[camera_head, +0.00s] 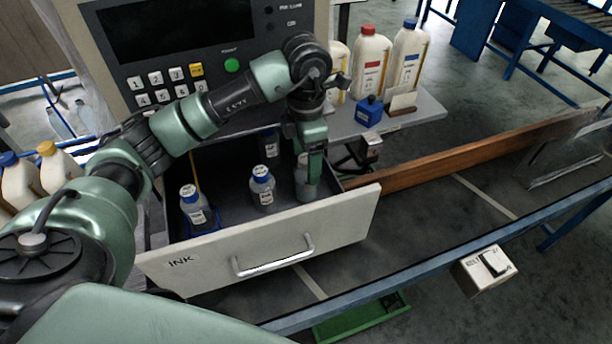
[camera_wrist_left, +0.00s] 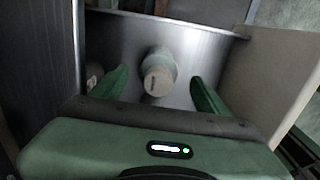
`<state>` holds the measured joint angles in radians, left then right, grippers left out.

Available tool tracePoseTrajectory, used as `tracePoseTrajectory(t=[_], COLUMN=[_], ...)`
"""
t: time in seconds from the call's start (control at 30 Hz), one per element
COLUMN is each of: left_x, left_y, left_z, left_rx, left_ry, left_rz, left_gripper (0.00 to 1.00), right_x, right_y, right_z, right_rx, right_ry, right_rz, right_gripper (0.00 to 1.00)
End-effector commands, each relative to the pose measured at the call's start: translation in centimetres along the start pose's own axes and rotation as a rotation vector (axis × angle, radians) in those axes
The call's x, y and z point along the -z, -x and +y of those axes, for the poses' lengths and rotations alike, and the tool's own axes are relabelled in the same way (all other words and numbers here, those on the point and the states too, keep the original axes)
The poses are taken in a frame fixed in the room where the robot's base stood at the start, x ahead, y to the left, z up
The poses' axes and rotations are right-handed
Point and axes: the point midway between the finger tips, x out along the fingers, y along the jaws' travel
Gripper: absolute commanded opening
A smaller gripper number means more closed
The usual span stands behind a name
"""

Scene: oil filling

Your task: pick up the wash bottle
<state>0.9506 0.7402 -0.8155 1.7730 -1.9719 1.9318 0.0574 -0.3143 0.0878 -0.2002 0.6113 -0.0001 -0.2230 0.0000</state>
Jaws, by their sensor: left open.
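My left gripper (camera_head: 312,190) points down into the open drawer, at its right end. In the left wrist view its two green fingers (camera_wrist_left: 159,92) stand apart, with a pale round-capped bottle (camera_wrist_left: 158,73) between them and a gap on both sides. I take this to be the wash bottle; no nozzle is clear. In the head view this bottle (camera_head: 301,178) is partly hidden behind the gripper. Two blue-capped bottles stand in the drawer to its left, one near the middle (camera_head: 262,190) and one at the left (camera_head: 194,208). My right gripper is not in view.
The drawer front (camera_head: 265,245), marked INK, has a metal handle (camera_head: 272,262). Another bottle (camera_head: 268,146) stands deeper inside. Large white jugs (camera_head: 371,66) and a blue container (camera_head: 369,111) stand on the shelf at right. A machine panel (camera_head: 180,40) rises behind the drawer.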

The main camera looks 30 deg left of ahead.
Motion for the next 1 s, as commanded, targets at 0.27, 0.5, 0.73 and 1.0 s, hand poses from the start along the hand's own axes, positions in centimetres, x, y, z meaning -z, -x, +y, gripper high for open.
tracePoseTrajectory(t=[0.27,0.5,0.73,1.0], left_x=[0.0,0.1,0.0,0.0], left_y=[-2.5,-5.7,-7.3,-7.3], left_z=[0.0,-0.1,0.0,0.0], left_rx=[0.001,0.003,0.0,-0.001], left_ry=[0.001,0.002,0.001,0.001], left_rz=[0.001,0.004,0.0,-0.001], left_gripper=[0.75,0.75,0.75,0.45], right_x=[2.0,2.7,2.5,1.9], right_y=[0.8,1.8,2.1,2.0], right_z=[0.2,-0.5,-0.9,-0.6], right_rx=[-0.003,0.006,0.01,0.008], right_ry=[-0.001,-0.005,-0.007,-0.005], right_rz=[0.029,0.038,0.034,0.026], right_gripper=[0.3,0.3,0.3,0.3])
